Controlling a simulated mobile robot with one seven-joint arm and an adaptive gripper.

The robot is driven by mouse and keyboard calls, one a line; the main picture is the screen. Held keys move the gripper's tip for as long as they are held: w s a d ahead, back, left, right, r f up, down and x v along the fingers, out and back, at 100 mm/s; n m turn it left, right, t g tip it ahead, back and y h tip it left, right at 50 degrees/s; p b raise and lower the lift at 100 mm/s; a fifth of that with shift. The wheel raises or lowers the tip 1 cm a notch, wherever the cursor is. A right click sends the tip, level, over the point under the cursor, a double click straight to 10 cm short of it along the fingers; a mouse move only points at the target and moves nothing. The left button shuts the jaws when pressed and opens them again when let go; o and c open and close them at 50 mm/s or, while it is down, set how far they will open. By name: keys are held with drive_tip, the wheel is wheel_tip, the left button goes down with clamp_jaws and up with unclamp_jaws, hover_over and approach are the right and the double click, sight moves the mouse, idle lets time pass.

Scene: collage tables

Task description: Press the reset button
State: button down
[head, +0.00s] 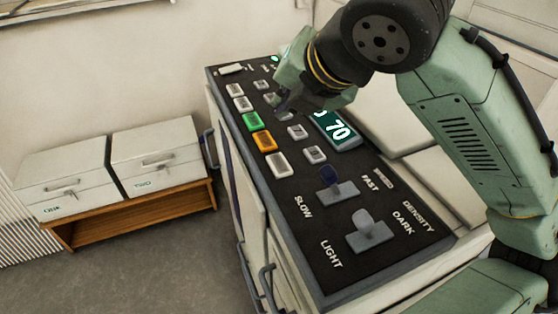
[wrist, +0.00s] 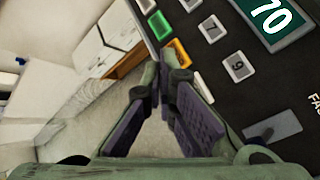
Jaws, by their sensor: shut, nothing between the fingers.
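The black control panel (head: 285,215) has a left column of buttons: a green button (head: 252,121), an orange button (head: 264,141), a white button (head: 278,165) at the near end and white ones beyond the green. Their labels are too small to read, so I cannot tell which is reset. My gripper (head: 284,104) is shut and empty over the keypad, to the right of the green button. In the wrist view my gripper (wrist: 165,65) points toward the panel edge. The orange button (wrist: 177,53) and green button (wrist: 161,27) lie just beyond the fingers. Contact is not visible.
A green display reading 70 (head: 336,131) sits right of the keypad. Two levers, a blue one (head: 330,177) and a grey one (head: 367,224), stick up at the near end. White boxes (head: 65,178) on a wooden stand are at left, with floor between.

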sight(283, 162)
drive_tip(key=shift+f+b, duration=3.55)
drive_tip(key=shift+f, duration=0.8)
drive_tip(key=shift+f, duration=0.4)
